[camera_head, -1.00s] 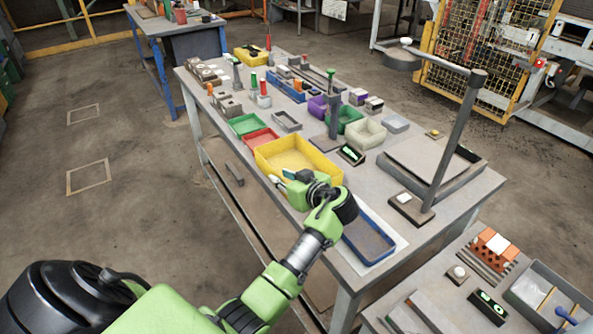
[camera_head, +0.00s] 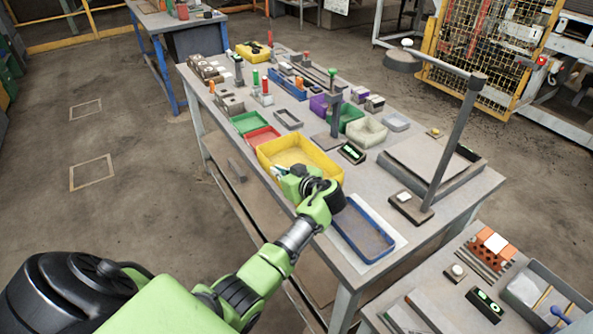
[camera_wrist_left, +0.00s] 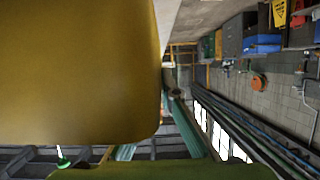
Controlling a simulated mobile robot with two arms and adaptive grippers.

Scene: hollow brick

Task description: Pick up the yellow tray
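The yellow tray (camera_head: 322,160) is an open rectangular bin on the long grey workbench, and it sits level near the bench's front edge. My left gripper (camera_head: 281,174) is at the tray's near side, overlapping its front wall in the head view. My gripper's wrist hides part of the tray's near right corner. In the left wrist view the tray's yellow wall (camera_wrist_left: 75,70) fills the upper left, very close to the camera. The fingertips are too small and partly hidden to show whether they are closed on the wall. My right gripper is out of view.
A blue-rimmed tray (camera_head: 362,235) lies right of my left wrist. A red tray (camera_head: 263,136) and a green tray (camera_head: 249,123) stand behind left. A black device (camera_head: 352,153) and pale bin (camera_head: 367,132) are beyond the tray. A lamp stand (camera_head: 455,145) rises at right.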

